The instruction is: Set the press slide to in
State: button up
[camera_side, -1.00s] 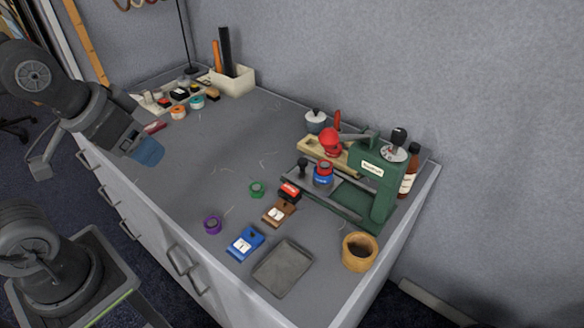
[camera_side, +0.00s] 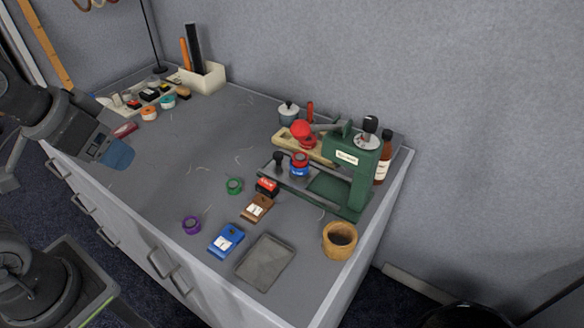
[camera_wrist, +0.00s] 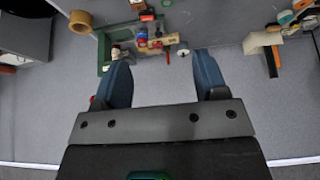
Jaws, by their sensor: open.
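The green press (camera_side: 352,172) stands at the right back of the table, with a grey lever arm and a red ball knob (camera_side: 301,129). Its slide (camera_side: 270,172) is a flat plate with an upright black knob (camera_side: 279,158), reaching out to the left of the press body. A blue and red round piece (camera_side: 299,164) sits at the slide; its exact seating is unclear. My gripper (camera_side: 118,154) is over the table's left front edge, far left of the press. In the wrist view my gripper (camera_wrist: 163,80) has two blue fingers wide apart and empty; the press (camera_wrist: 104,50) shows beyond them, upper left.
In front of the press are a red-black block (camera_side: 267,186), a brown block (camera_side: 257,208), a blue block (camera_side: 226,240), a grey tray (camera_side: 265,262) and a wooden cup (camera_side: 340,240). A brown bottle (camera_side: 382,160) stands behind the press. The table's middle is mostly clear.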

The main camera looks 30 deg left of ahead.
jog(key=shift+c, duration=0.7)
jog(key=shift+w+r, duration=0.15)
jog(key=shift+w, duration=0.2)
jog(key=shift+c, duration=0.2)
jog(key=m+g+h, duration=0.2)
jog(key=m+h, duration=0.1)
jog(key=m, duration=0.6)
send_over(278, 154)
jog(key=s+a, duration=0.4)
notch_tip(278, 154, down, 14)
jog(key=r, duration=0.1)
jog(key=x, duration=1.4)
jog(key=shift+s+d+f, duration=0.1)
jog(key=shift+s+f, duration=0.1)
jog(key=shift+s, duration=0.1)
